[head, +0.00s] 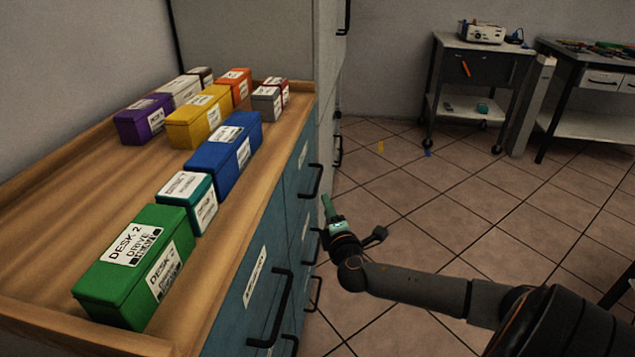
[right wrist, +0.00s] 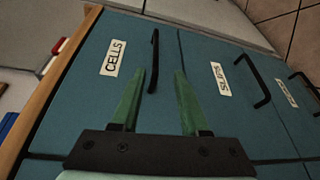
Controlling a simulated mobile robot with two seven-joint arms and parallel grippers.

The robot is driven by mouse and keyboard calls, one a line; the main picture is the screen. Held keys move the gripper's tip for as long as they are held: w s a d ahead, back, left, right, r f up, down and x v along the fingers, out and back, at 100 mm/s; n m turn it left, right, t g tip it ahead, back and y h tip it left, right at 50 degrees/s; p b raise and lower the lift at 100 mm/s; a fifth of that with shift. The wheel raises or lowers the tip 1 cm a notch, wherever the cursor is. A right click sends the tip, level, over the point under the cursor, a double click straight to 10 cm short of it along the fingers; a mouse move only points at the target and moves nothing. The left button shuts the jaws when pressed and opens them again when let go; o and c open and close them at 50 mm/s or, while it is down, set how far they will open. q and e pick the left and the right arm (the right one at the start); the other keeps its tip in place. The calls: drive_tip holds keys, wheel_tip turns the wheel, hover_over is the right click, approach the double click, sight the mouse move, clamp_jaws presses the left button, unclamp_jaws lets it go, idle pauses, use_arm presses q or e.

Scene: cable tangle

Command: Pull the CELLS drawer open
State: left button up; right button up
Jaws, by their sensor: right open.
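The CELLS drawer (right wrist: 100,95) is a blue-teal top drawer under the wooden counter edge, and its front looks flush and shut. Its white CELLS label (right wrist: 112,57) and black bar handle (right wrist: 154,60) show in the right wrist view. In the head view, the far top drawer's handle (head: 312,182) is beside my right gripper (head: 326,205). My right gripper, with green fingers, is open (right wrist: 160,73). In the right wrist view one end of the handle appears between the fingertips; I cannot tell whether they touch. My left gripper is not in view.
A second drawer with a handle (right wrist: 254,82) and another beyond lie below CELLS. A nearer drawer has a large handle (head: 283,310). Coloured boxes, including a green one (head: 135,268), stand on the wooden counter (head: 70,215).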

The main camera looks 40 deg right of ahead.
sight(318, 179)
use_arm(q)
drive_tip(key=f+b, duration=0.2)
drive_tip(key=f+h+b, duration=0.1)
drive_tip(key=b, duration=0.1)
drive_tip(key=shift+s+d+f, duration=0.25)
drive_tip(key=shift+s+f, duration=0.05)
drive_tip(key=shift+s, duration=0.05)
use_arm(e)
drive_tip(key=shift+n, duration=0.3)
drive_tip(key=x, duration=1.3)
drive_tip(key=shift+w+r, duration=0.1)
drive_tip(key=shift+r, duration=0.3)
clamp_jaws()
